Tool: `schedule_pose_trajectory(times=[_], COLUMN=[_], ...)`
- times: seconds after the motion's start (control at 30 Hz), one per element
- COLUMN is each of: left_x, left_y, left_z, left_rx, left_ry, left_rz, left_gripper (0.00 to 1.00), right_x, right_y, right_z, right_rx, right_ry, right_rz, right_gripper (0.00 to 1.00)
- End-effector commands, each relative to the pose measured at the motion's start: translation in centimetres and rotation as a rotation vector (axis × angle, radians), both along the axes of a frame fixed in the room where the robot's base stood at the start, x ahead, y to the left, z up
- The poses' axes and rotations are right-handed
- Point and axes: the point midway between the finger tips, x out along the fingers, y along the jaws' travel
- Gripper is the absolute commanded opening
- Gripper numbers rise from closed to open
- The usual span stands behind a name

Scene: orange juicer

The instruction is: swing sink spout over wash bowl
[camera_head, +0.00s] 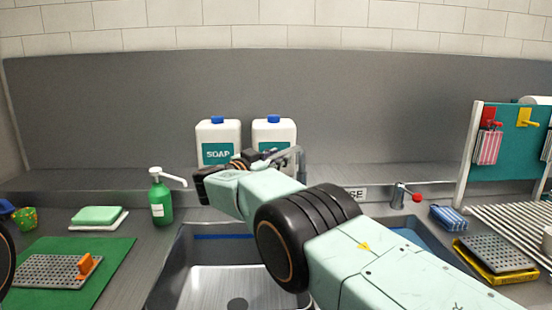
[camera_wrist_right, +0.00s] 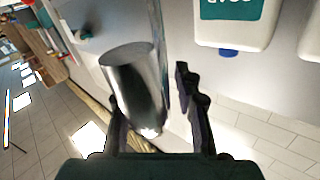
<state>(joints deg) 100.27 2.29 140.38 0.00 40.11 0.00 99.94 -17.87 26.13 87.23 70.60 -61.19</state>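The metal sink spout (camera_head: 287,156) shows at the back of the sink, partly hidden by my right arm. In the right wrist view a shiny metal cylinder, apparently part of the spout (camera_wrist_right: 135,85), lies between the fingers of my right gripper (camera_wrist_right: 150,88). The fingers are apart, with a clear gap on the right finger's side; contact on the left side is unclear. In the head view my right gripper (camera_head: 262,160) is at the spout. The left sink basin (camera_head: 205,285) shows below; my arm hides much of the right basin (camera_head: 412,237). My left gripper is not in view.
Two white soap jugs (camera_head: 218,137) stand behind the spout. A green pump bottle (camera_head: 160,200) stands left of the gripper. A small tap with a red knob (camera_head: 398,196) is to the right. A green mat (camera_head: 110,262) lies at the left.

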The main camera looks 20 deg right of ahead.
Motion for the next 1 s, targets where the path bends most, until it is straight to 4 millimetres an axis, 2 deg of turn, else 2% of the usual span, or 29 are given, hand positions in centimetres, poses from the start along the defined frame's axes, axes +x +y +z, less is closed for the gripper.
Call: schedule_pose_trajectory(times=[0.1, 0.37, 0.47, 0.8, 1.0], left_x=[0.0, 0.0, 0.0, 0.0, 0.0], left_y=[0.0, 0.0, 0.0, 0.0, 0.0], left_z=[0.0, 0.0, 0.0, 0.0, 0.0], left_rx=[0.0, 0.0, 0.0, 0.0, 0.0], left_ry=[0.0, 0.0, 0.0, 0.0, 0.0], left_rz=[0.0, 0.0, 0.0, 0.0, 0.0], left_gripper=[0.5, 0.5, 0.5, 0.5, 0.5], right_x=[0.0, 0.0, 0.0, -0.1, -0.1], right_y=[0.1, 0.1, 0.1, 0.1, 0.1], right_z=[0.1, 0.2, 0.9, 6.9, 9.4], right_rx=[0.0, -0.001, -0.001, 0.001, 0.001], right_ry=[-0.002, -0.002, -0.003, -0.007, -0.004], right_rz=[0.001, 0.001, 0.0, 0.001, 0.001], right_gripper=[0.43, 0.43, 0.43, 0.43, 0.43])
